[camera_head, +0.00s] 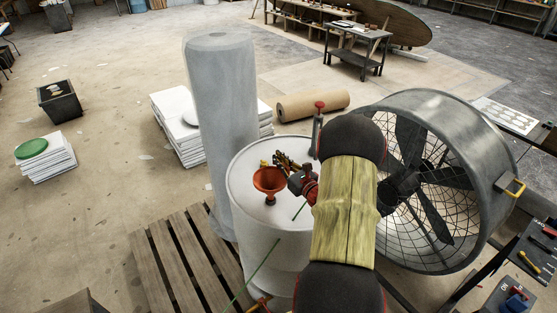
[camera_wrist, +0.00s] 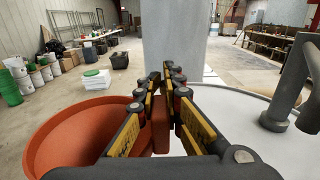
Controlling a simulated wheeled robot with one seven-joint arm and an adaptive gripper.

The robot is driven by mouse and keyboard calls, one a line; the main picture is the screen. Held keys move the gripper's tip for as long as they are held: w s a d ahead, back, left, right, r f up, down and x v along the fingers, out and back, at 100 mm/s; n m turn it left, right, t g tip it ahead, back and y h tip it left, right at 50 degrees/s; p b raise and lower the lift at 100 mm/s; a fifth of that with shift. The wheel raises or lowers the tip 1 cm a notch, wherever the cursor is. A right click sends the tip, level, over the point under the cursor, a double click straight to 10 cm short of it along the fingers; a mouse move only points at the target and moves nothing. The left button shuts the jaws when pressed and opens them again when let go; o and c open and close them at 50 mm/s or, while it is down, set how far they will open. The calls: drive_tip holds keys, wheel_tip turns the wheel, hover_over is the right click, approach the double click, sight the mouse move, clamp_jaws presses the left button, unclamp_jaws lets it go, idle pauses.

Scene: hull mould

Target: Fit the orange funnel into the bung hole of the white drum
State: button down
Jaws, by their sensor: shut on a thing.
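The orange funnel (camera_head: 270,180) is upright over the top of the white drum (camera_head: 245,235) in the head view, wide mouth up. Its spout points down close to the drum lid; I cannot tell whether the tip is in the bung hole, which is hidden. My gripper (camera_head: 285,164) is beside the funnel's rim. In the wrist view my gripper (camera_wrist: 163,90) is shut on an orange tab at the side of the funnel (camera_wrist: 60,130). The white drum top (camera_wrist: 235,100) shows at the right there.
A grey pump fitting (camera_head: 318,130) with a red cap stands on the drum top. A tall grey wrapped roll (camera_head: 222,100) stands just behind-left of the drum. A large fan (camera_head: 440,180) is close at the right. A wooden pallet (camera_head: 175,260) lies at the left; open floor lies beyond.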

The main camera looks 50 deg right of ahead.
drive_tip(key=shift+f+b, duration=1.6)
drive_tip(key=shift+f, duration=0.45)
drive_tip(key=c, duration=1.9)
unclamp_jaws()
drive_tip(key=shift+o, duration=0.3)
drive_tip(key=v, duration=1.2)
drive_tip(key=shift+w+a, duration=0.1)
